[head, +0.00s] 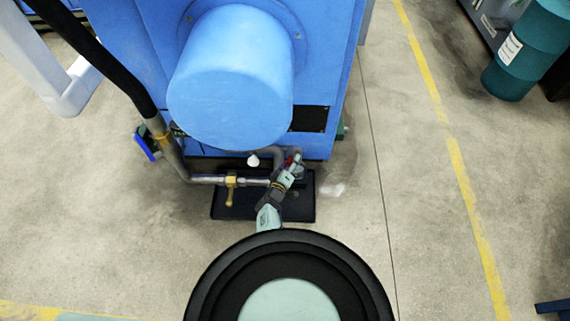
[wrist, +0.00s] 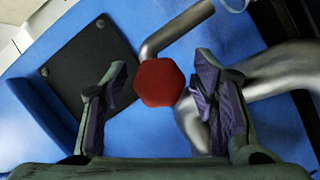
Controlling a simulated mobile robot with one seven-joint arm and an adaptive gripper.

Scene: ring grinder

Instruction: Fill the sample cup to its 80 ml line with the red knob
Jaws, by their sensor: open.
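The red knob (wrist: 159,82) is a faceted red piece on the grey metal pipework in the wrist view. My gripper (wrist: 162,66) is open, with one purple-padded finger on each side of the knob. I cannot tell whether the right finger touches it. No 80 ml line is visible.
The blue machine (head: 230,80) stands just ahead. A pipe with a brass-coloured valve (head: 231,188) runs low in front of it, above a black tray (head: 228,208) on the floor. A teal drum (head: 525,50) stands far right. The concrete floor between is clear.

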